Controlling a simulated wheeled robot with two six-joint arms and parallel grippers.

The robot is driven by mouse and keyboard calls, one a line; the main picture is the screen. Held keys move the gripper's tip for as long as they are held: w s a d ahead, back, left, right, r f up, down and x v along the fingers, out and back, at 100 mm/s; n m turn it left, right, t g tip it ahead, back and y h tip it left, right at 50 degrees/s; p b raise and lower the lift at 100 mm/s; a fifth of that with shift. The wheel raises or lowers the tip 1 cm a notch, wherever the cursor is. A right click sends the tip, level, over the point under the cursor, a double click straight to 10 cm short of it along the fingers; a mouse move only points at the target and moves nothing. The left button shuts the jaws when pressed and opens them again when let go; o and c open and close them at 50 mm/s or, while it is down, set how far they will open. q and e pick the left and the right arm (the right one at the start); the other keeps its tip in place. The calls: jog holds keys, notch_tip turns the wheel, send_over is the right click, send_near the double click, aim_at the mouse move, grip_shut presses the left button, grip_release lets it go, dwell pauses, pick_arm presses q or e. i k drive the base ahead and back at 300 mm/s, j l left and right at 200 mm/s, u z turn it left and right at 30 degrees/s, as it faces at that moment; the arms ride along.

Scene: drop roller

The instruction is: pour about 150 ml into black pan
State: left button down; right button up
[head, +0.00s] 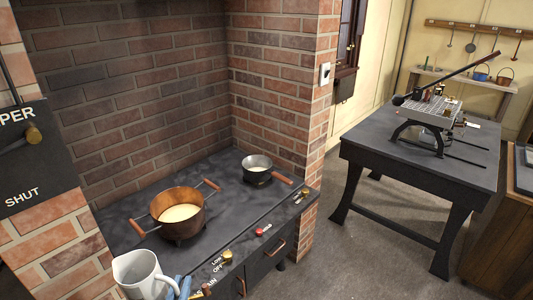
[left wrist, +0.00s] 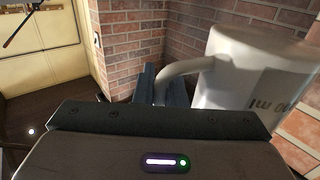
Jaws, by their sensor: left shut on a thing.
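A white jug (head: 138,274) is at the bottom left of the head view, over or beside the near left part of the stove top. It looks roughly upright; its contents cannot be seen. My left gripper (head: 182,288) has blue fingers shut on its handle. The left wrist view shows the jug (left wrist: 258,75) close up with a dark marking, and the gripper fingers (left wrist: 163,84) at its handle. A small dark pan (head: 257,170) with a wooden handle stands on the far right of the stove and holds some pale liquid. My right gripper is not in view.
A copper pot (head: 178,212) with two handles and pale liquid stands on the stove top (head: 225,195) between jug and pan. Brick walls (head: 130,90) close the back and right. Knobs (head: 259,232) line the front edge. A dark table (head: 430,150) stands further right.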

aim_at(257, 168)
jog(key=i+l, duration=1.6)
jog(key=i, duration=0.2)
